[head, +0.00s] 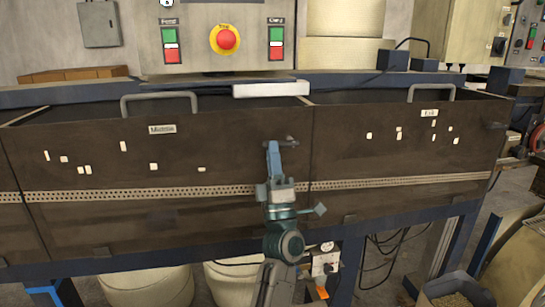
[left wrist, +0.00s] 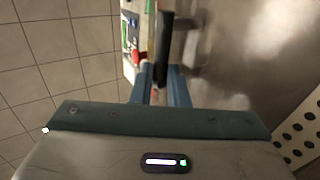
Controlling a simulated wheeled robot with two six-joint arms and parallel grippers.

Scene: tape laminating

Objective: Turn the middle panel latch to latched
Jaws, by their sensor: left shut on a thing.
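The middle panel (head: 90,143) is a dark brown door with a small label reading roughly "Middle". Its latch (head: 290,141) is a small dark handle near the panel's upper right edge, lying about level in the head view. My left gripper (head: 273,147) reaches up to it from below and is shut on it. In the left wrist view the dark latch handle (left wrist: 164,50) stands between the two blue-grey fingers (left wrist: 163,85). The fingers hide part of the latch in the head view. My right gripper is in neither view.
The exit panel (head: 400,160) adjoins on the right, with its own latch (head: 494,125) at its right end. Grey bar handles (head: 160,97) top the panels. A control box (head: 215,40) with a red stop button stands above. Pale buckets (head: 145,285) stand below.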

